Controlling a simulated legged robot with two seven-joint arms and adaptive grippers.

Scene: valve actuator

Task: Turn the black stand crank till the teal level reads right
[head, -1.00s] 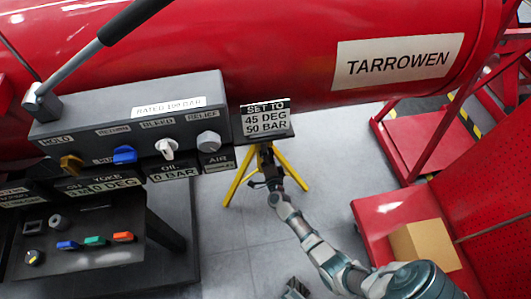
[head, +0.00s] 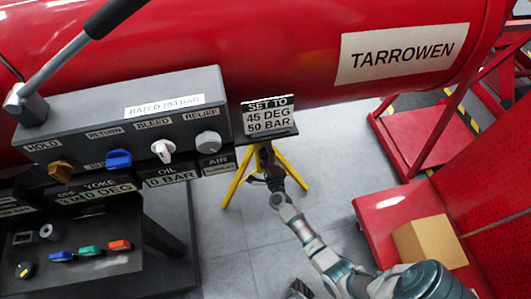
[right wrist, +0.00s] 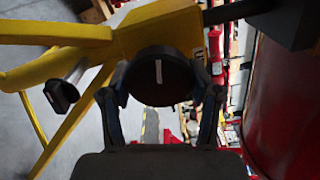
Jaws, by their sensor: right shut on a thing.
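The yellow stand (head: 232,188) stands under the red cylinder, its legs spread on the floor. In the right wrist view its yellow head (right wrist: 150,35) carries a black round crank knob (right wrist: 160,76) with a white mark, pointing at the camera. My right gripper (head: 272,180) reaches the stand; in the right wrist view its fingers (right wrist: 162,95) are closed on both sides of the knob. A grey rod with a black end (right wrist: 62,95) sticks out left of the knob. I cannot make out a teal level in either view.
The grey valve block (head: 130,125) and a "SET TO 45 DEG 50 BAR" plate (head: 268,117) are above left of my right arm. The yoke plate reads 0 DEG and the oil plate 0 BAR. A red platform with a cardboard box (head: 428,243) is on the right.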

